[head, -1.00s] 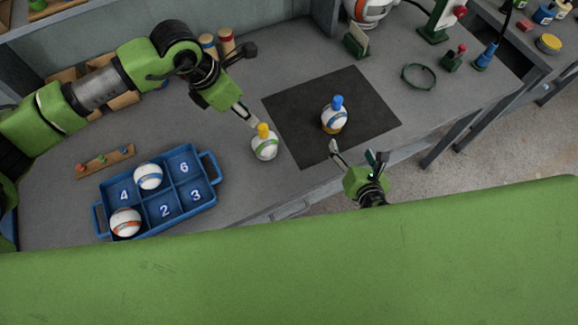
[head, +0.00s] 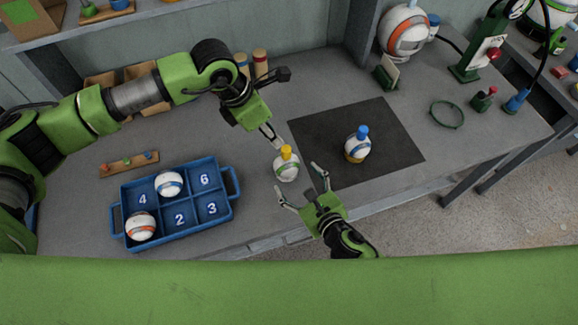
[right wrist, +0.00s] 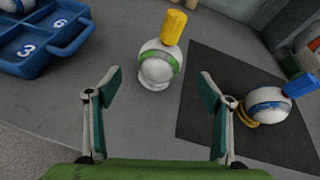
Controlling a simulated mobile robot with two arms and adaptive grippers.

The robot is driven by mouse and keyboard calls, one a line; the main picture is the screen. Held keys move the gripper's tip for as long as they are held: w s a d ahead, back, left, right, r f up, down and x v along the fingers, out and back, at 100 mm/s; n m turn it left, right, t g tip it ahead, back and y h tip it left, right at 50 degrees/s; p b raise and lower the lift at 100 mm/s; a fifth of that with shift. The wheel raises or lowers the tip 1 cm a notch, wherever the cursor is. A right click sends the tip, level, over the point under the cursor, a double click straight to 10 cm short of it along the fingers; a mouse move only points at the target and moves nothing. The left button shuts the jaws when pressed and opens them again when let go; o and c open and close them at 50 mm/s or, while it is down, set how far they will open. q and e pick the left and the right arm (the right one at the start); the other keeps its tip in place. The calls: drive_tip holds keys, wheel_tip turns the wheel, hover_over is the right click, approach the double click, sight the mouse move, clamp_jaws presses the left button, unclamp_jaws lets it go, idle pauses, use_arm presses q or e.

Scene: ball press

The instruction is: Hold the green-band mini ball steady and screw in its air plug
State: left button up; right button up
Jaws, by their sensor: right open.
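The green-band mini ball (head: 286,172) is white and sits on the grey table left of the dark mat. A yellow air plug (head: 286,152) stands up from its top. In the right wrist view the ball (right wrist: 157,65) rests on a white ring-like base, and the plug (right wrist: 174,26) leans slightly right. My right gripper (head: 296,179) is open and empty, on the near side of the ball, with its fingers spread toward it. My left gripper (head: 273,138) is just behind and left of the plug. Whether its fingers are apart is unclear.
A blue-band ball (head: 358,149) with a blue plug stands on the dark mat (head: 400,150). A blue numbered tray (head: 235,183) holds two balls at left. A small peg board (head: 128,164) lies behind it. A green ring (head: 447,115) lies at right.

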sight(286, 165)
drive_tip(key=x, duration=0.8)
drive_tip(key=shift+w+f, duration=0.1)
drive_tip(key=shift+w, duration=0.05)
